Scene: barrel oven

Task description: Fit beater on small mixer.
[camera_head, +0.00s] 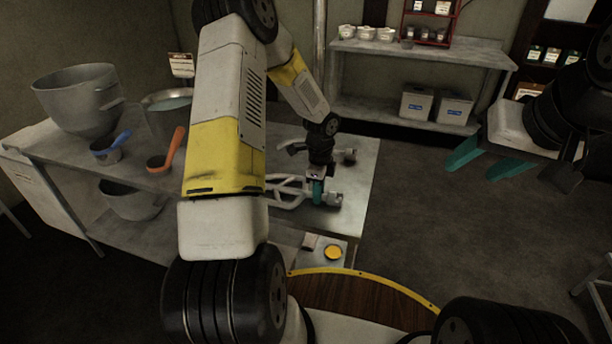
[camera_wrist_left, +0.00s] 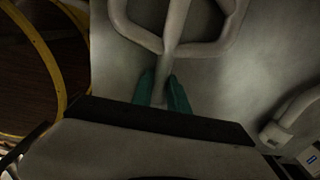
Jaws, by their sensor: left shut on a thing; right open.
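The beater (camera_head: 284,193) is a pale, open-framed paddle. My left gripper (camera_head: 317,190) has its teal fingers shut on the beater's narrow shaft, with the frame extending to the left, over or on the grey metal table (camera_head: 352,185). In the left wrist view the fingers (camera_wrist_left: 161,80) pinch the shaft of the beater (camera_wrist_left: 172,28), whose loops spread out beyond them. I cannot tell whether it touches the tabletop. My right gripper (camera_head: 470,171) is open and empty, off to the right over the floor. I cannot make out the small mixer; my left arm hides part of the table.
Small metal fittings (camera_head: 333,199) lie by my left gripper. A shelf (camera_head: 425,52) stands behind. The floor (camera_head: 410,205) between table and right gripper is clear.

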